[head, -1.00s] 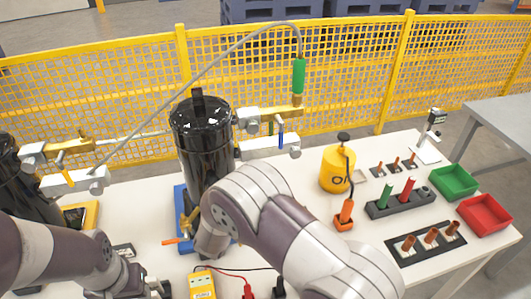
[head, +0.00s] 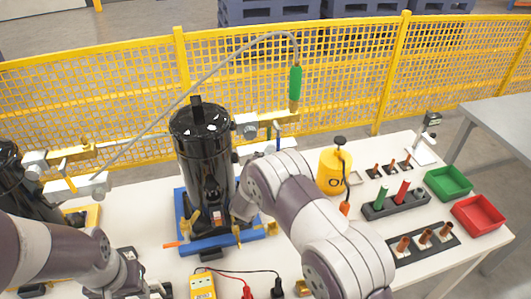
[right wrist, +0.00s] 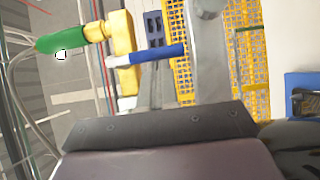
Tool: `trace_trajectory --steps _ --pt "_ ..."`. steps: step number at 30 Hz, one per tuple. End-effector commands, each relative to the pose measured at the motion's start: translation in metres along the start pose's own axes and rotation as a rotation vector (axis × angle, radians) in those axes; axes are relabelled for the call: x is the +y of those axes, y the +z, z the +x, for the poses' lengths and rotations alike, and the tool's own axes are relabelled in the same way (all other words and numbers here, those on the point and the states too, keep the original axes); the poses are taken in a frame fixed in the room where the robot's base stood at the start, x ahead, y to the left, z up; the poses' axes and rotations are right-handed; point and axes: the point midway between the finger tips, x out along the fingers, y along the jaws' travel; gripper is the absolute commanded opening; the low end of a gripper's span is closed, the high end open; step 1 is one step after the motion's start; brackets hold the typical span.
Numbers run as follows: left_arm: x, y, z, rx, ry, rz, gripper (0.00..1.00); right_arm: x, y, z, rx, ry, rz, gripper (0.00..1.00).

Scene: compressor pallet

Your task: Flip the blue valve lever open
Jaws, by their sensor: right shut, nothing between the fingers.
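The blue valve lever (head: 278,142) hangs down at the brass fitting on the right side of the black tank (head: 203,150). In the right wrist view the lever (right wrist: 158,54) crosses in front of the camera, its pale end beside the brass fitting (right wrist: 124,46). My right arm reaches up just below the lever and covers part of the white block behind it. My right gripper (right wrist: 150,88) is shut and empty close to the lever; I cannot tell if it touches. Its fingers are hidden in the head view. My left gripper (head: 135,284) is low at the left, its fingers unclear.
A grey hose with a green handle (head: 295,80) hangs over the fitting. A yellow canister (head: 332,172), tool holders, a green bin (head: 448,183) and a red bin (head: 478,215) stand at the right. A yellow meter (head: 203,285) lies in front. A yellow fence runs behind.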

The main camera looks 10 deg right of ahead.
Motion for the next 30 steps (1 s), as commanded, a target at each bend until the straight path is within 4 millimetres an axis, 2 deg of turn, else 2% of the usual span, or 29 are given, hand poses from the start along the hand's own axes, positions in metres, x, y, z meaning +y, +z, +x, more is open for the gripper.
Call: trace_trajectory --steps 22,30 --pt "0.0 0.001 0.008 0.0 0.0 0.0 0.43 -0.004 0.004 0.003 -0.001 0.048 -0.072 0.0" --pt "0.0 0.002 0.019 0.0 0.0 0.0 0.43 -0.008 0.009 0.006 -0.002 0.104 -0.156 0.0"
